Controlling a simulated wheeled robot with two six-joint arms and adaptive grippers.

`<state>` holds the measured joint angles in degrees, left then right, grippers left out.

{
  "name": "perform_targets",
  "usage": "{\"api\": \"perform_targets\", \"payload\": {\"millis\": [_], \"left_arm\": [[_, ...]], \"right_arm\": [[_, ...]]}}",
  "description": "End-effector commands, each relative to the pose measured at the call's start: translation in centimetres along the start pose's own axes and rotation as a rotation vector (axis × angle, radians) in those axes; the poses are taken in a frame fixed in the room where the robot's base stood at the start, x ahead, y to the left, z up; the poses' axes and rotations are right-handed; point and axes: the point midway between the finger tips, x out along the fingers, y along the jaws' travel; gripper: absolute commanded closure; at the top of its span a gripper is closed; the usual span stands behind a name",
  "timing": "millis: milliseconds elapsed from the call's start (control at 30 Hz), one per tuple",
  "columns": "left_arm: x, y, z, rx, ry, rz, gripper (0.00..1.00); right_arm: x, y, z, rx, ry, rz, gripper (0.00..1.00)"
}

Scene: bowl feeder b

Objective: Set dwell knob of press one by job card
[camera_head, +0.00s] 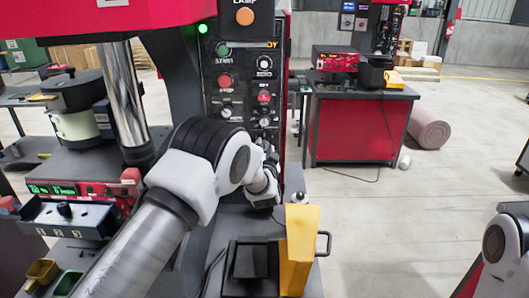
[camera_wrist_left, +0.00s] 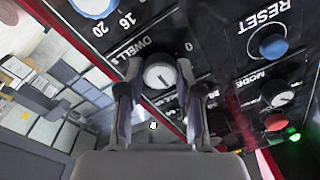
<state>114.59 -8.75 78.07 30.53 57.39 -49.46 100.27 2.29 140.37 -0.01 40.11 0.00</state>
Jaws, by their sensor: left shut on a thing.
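The dwell knob (camera_wrist_left: 160,73) is a round knob with a light face and a dark pointer line, on the black press panel (camera_wrist_left: 232,62) beside the printed words "DWELL S". My left gripper (camera_wrist_left: 161,70) has one finger on each side of the knob and is shut on it. In the head view, my left arm reaches across to the lower part of the press panel (camera_head: 238,75) and hides the knob. My left gripper (camera_head: 266,190) is only partly visible there. My right gripper is out of view. I cannot make out a job card.
A yellow block-like part (camera_head: 298,250) stands close to the right of my left forearm. A black tray (camera_head: 250,268) lies beside it. A control box with green digits (camera_head: 85,190) is at the left. A red workbench (camera_head: 357,120) stands behind; open floor lies at the right.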

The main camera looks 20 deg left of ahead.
Motion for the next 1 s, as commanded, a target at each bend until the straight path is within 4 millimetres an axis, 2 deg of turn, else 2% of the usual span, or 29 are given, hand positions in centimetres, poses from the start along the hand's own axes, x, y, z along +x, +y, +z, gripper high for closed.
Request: {"api": "perform_targets", "payload": {"millis": [433, 467, 500, 533, 833, 933, 1000], "left_arm": [[0.0, 0.0, 0.0, 0.014, 0.0, 0.0, 1.0], [0.0, 0.0, 0.0, 0.014, 0.0, 0.0, 0.62], [0.0, 0.0, 0.0, 0.014, 0.0, 0.0, 0.48], [0.0, 0.0, 0.0, 0.014, 0.0, 0.0, 0.4], [-0.1, 0.0, 0.0, 0.014, 0.0, 0.0, 0.4], [-0.9, 0.0, -0.1, 0.015, 0.001, 0.001, 0.4], [-2.1, 0.1, -0.1, 0.017, 0.0, 0.003, 0.4]], "right_arm": [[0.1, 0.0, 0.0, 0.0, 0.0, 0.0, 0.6], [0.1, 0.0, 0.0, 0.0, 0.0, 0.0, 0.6], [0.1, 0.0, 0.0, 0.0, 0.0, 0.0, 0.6], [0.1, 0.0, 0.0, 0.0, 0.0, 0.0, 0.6], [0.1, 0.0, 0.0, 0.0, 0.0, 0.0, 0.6], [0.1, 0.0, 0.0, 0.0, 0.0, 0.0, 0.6], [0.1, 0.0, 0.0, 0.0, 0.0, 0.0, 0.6]]}}
